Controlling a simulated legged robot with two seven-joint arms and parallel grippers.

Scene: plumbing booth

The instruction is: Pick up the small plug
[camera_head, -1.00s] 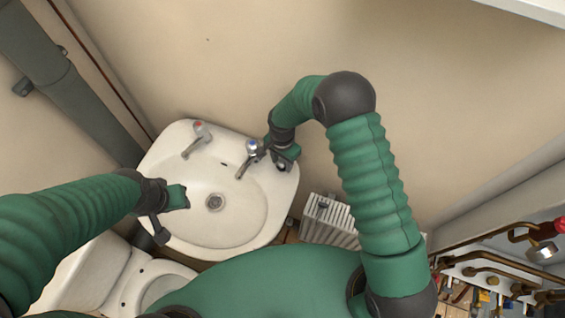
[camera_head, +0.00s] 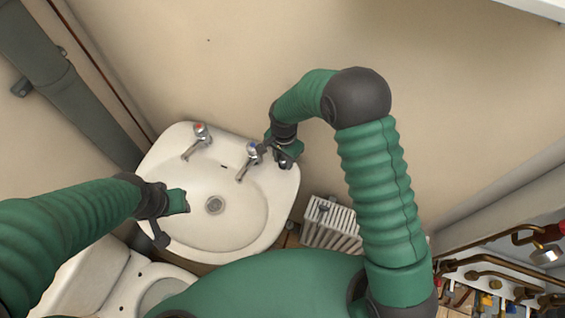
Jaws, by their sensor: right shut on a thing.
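My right gripper (camera_head: 270,150) is low over the back right of the white washbasin (camera_head: 250,235), right beside the blue-marked tap (camera_head: 251,153). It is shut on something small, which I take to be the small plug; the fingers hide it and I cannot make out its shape. My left gripper (camera_head: 183,201) hangs over the left side of the basin, left of the drain hole. Its fingers are too small and turned away to tell whether they are open or shut.
A red-marked tap (camera_head: 201,135) stands at the back left of the basin. A toilet (camera_head: 120,290) is at the lower left, and a white radiator (camera_head: 331,226) is right of the basin. Copper pipes (camera_head: 490,262) and fittings are at the lower right. The basin bowl is clear.

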